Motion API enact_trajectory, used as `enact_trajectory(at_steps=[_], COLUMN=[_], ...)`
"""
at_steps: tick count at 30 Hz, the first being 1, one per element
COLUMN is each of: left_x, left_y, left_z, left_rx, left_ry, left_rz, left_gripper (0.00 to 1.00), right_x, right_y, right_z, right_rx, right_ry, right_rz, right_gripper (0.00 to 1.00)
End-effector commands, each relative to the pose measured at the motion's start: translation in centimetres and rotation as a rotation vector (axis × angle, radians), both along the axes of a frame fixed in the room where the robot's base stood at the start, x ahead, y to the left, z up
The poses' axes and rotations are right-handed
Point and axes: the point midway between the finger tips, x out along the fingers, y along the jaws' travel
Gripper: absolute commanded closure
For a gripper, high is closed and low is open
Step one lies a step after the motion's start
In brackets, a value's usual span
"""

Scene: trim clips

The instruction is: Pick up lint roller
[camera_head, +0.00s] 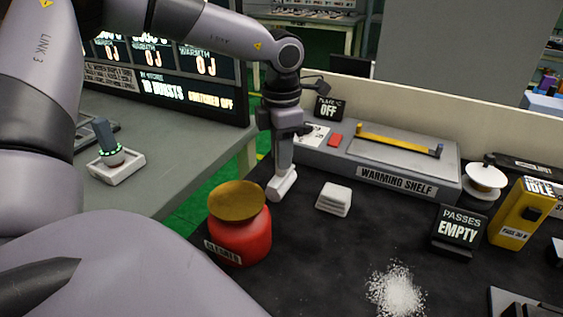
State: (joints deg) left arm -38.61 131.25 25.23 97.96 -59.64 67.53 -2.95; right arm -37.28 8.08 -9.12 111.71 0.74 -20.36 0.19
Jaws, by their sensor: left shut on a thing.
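My left gripper (284,140) reaches down from above near the left back of the dark worktop. It is shut on what looks like the lint roller; the fingers hide much of it. The pale, rounded roll (282,185) of the lint roller shows just below the gripper, at the worktop's left edge. I cannot tell whether it touches the surface. My right gripper is not in view.
A red cleaner pot (240,235) with a brass top stands in front of the gripper. Folded white cloths (334,198) lie to the right. Behind is the warming shelf (385,165). White powder (396,291) lies at the front. A "PASSES EMPTY" sign (459,228) stands right.

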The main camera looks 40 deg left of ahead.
Motion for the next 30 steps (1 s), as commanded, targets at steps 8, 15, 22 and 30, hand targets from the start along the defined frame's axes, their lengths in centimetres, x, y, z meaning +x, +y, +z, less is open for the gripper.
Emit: enact_trajectory(at_steps=[8, 15, 22, 30], left_x=[0.1, 0.2, 0.1, 0.1], left_y=[0.0, 0.0, 0.0, 0.0], left_z=[2.4, 7.7, 13.5, 18.2], left_rx=[0.000, 0.003, 0.002, 0.001], left_ry=[-0.006, -0.007, -0.007, -0.003], left_rz=[-0.001, 0.001, 0.001, 0.001], left_gripper=[1.00, 1.00, 1.00, 1.00], right_x=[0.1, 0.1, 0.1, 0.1], right_y=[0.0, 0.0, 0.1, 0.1], right_z=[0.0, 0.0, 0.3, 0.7], right_rx=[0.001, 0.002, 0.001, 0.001], right_ry=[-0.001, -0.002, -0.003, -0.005], right_rz=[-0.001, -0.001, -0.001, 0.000], right_gripper=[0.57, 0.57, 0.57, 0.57])
